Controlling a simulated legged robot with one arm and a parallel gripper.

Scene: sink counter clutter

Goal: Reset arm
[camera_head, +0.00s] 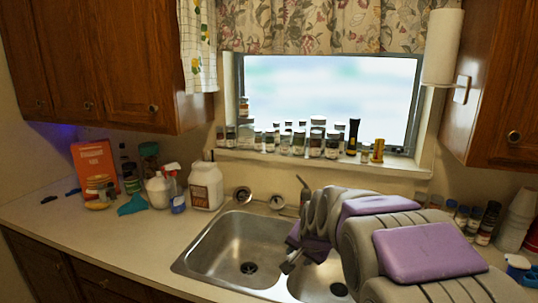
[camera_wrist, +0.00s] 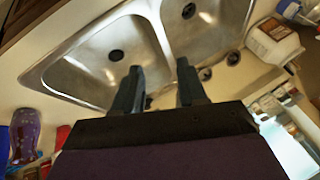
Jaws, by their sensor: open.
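My arm, grey with purple pads, reaches in from the right in the head view. My gripper (camera_head: 290,262) hangs over the right part of the double steel sink (camera_head: 213,245). In the wrist view my gripper (camera_wrist: 160,78) shows two dark fingers spread apart with nothing between them. The sink basins (camera_wrist: 85,68) lie beyond the fingertips. My arm hides much of the right basin and the counter behind it in the head view.
A white jug (camera_head: 206,186), a spray bottle (camera_head: 174,188) and an orange box (camera_head: 93,165) stand left of the sink. Several jars (camera_head: 299,141) line the windowsill. More jars (camera_head: 487,223) and stacked white cups (camera_head: 517,218) stand at right. The front left counter (camera_head: 110,245) is clear.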

